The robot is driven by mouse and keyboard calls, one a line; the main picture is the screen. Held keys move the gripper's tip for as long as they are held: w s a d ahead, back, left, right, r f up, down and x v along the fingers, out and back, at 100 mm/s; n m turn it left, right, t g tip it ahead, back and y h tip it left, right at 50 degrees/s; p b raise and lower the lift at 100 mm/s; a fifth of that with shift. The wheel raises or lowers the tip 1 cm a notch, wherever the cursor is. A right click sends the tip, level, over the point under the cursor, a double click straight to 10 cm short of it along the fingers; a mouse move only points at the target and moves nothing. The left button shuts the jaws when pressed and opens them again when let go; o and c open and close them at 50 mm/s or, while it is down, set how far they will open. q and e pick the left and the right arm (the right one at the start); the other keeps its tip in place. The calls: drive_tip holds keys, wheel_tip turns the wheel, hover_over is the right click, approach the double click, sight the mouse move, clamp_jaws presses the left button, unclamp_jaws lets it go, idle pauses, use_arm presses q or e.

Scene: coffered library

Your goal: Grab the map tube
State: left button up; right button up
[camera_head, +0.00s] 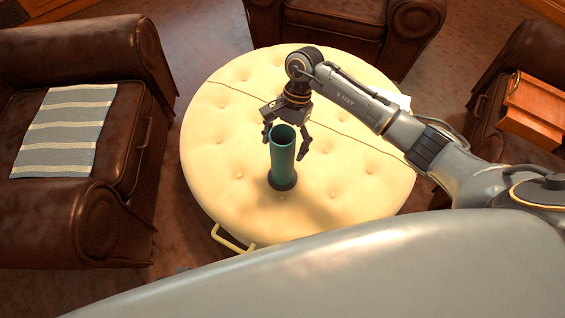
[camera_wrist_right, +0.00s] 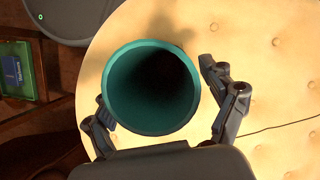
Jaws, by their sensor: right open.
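The map tube (camera_head: 282,158) is a teal, open-topped cylinder with a dark base. It stands upright on the round cream tufted ottoman (camera_head: 215,150). My right gripper (camera_head: 286,140) is open at the tube's upper part, with one finger to each side of it in the head view. In the right wrist view the tube's open mouth (camera_wrist_right: 150,127) faces the camera, and the right gripper's fingers (camera_wrist_right: 160,105) flank it with a visible gap on the right. Contact on the left side cannot be told. My left gripper is not in view.
Brown leather armchairs stand left (camera_head: 60,220), behind (camera_head: 330,22) and right of the ottoman. A striped cloth (camera_head: 60,130) lies on the left one, and an orange-brown case (camera_head: 535,108) on the right one. A thin dark line crosses the ottoman, which has a handle (camera_head: 232,240) in front.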

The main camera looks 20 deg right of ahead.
drive_tip(key=shift+s+a+f, duration=0.2)
drive_tip(key=shift+f, duration=0.45)
drive_tip(key=c, duration=1.6)
clamp_jaws()
drive_tip(key=shift+r, duration=0.1)
